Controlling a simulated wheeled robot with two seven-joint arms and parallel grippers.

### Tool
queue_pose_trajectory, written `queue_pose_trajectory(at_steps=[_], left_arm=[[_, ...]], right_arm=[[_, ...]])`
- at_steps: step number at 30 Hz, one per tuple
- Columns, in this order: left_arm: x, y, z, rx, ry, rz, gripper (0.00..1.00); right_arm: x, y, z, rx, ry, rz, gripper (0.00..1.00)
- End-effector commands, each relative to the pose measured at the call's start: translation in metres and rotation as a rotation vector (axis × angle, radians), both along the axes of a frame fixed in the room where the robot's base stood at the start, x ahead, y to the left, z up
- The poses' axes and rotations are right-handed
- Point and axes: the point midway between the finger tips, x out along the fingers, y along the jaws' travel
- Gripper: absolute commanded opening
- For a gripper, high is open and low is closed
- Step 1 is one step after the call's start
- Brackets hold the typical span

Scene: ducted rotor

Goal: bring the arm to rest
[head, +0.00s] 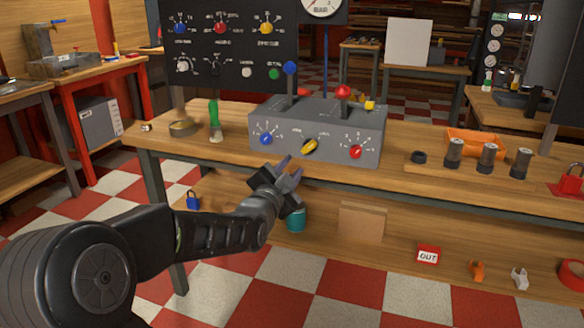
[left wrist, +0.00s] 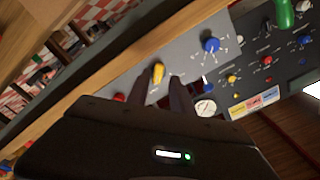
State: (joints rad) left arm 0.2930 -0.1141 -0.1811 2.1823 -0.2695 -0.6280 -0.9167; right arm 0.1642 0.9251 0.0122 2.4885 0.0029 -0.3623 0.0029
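My left arm reaches in from the lower left of the head view. Its gripper (head: 290,166) is in front of the grey control box (head: 318,132), below the yellow knob (head: 310,146). The two dark fingers stand a little apart with nothing seen between them. In the left wrist view the fingers (left wrist: 184,82) point toward the box's face, beside the yellow knob (left wrist: 158,73) and apart from the blue knob (left wrist: 211,45). Whether the fingertips touch the box cannot be told. My right gripper is not in view.
The box stands on a wooden bench (head: 400,182), with blue- and red-topped levers. A green-handled tool (head: 214,121) stands left of it. Dark cylinders (head: 487,157) stand at right. A blue padlock (head: 193,200) and a teal can (head: 296,219) are below the bench top, near my arm.

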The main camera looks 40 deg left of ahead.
Motion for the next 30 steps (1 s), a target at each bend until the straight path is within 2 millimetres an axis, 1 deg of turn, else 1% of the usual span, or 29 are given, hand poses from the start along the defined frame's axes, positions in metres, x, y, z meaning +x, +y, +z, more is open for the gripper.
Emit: queue_pose_trajectory(at_steps=[11,14,16,17,18,20,21,23,24,26,27,29,30], left_arm=[[0.000,0.000,0.000,-0.018,-0.006,-0.001,0.27],[0.000,0.000,-0.004,-0.093,-0.017,0.001,0.27],[-0.001,-0.002,-0.015,-0.207,-0.022,0.006,0.27],[-0.001,-0.007,-0.027,-0.279,-0.014,0.007,0.27],[0.002,-0.016,-0.048,-0.370,0.008,0.006,0.27],[0.006,-0.033,-0.084,-0.485,0.054,0.003,0.27],[0.008,-0.046,-0.109,-0.560,0.092,0.003,0.27],[0.009,-0.069,-0.150,-0.671,0.157,0.007,0.27],[0.007,-0.086,-0.179,-0.743,0.206,0.012,0.27],[0.002,-0.113,-0.221,-0.844,0.283,0.025,0.27],[-0.005,-0.132,-0.249,-0.906,0.338,0.037,0.27],[-0.017,-0.160,-0.289,-0.992,0.422,0.058,0.27],[-0.028,-0.179,-0.314,-1.044,0.480,0.074,0.27]], right_arm=[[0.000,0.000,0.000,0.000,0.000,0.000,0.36],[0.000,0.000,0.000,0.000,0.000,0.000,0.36],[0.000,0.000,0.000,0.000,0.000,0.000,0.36],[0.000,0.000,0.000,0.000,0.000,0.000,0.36],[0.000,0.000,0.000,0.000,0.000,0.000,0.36],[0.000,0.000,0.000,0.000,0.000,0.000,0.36],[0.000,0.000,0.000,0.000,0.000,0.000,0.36],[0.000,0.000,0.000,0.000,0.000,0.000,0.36],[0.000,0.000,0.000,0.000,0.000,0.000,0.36],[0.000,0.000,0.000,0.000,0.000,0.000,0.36],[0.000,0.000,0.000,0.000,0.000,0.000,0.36],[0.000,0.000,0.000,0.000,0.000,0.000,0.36],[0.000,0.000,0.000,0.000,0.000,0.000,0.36]])
